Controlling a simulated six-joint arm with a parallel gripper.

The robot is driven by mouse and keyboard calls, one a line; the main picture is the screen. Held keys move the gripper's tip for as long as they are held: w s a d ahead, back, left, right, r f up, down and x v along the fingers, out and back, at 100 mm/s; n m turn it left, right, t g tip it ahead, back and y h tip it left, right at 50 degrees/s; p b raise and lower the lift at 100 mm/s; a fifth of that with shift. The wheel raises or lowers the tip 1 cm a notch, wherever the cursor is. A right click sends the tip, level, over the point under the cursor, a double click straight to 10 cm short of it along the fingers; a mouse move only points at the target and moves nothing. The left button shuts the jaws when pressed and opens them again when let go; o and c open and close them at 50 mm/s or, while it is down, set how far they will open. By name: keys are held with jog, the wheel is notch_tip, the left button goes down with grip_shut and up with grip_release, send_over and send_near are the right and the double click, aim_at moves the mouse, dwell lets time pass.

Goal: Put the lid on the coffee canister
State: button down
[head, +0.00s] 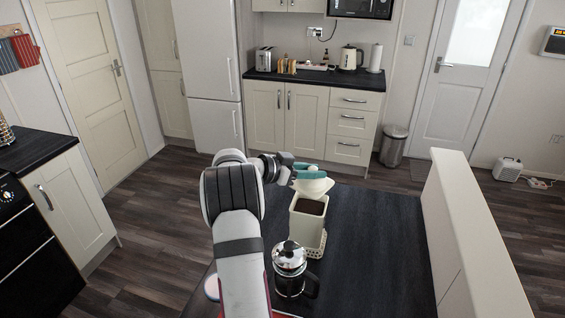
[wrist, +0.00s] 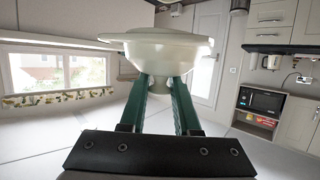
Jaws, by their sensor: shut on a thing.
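The cream coffee canister (head: 305,228) stands open-topped on the dark counter, with dark coffee (head: 312,206) visible inside. My gripper (head: 308,173), with teal fingers, is above and just beyond the canister's far rim. It is shut on the cream lid (head: 316,187), which hangs close to the rim; I cannot tell whether they touch. In the wrist view the round lid (wrist: 170,48) fills the top middle, its narrower part between the fingertips (wrist: 163,84). The canister does not show in the wrist view.
A glass and metal coffee press (head: 290,272) stands in front of the canister. A pale perforated stand (head: 318,244) is at the canister's base. A round blue-and-white item (head: 211,287) is partly hidden by my arm. The counter (head: 375,240) to the right is clear up to a pale partition (head: 470,235).

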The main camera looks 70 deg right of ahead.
aim_at(310, 190)
jog(key=shift+f, duration=2.7)
jog(key=shift+f, duration=0.55)
jog(key=c, duration=0.9)
grip_release()
jog(key=shift+w, duration=0.1)
jog(key=shift+v, duration=5.55)
jog(key=shift+a, duration=0.1)
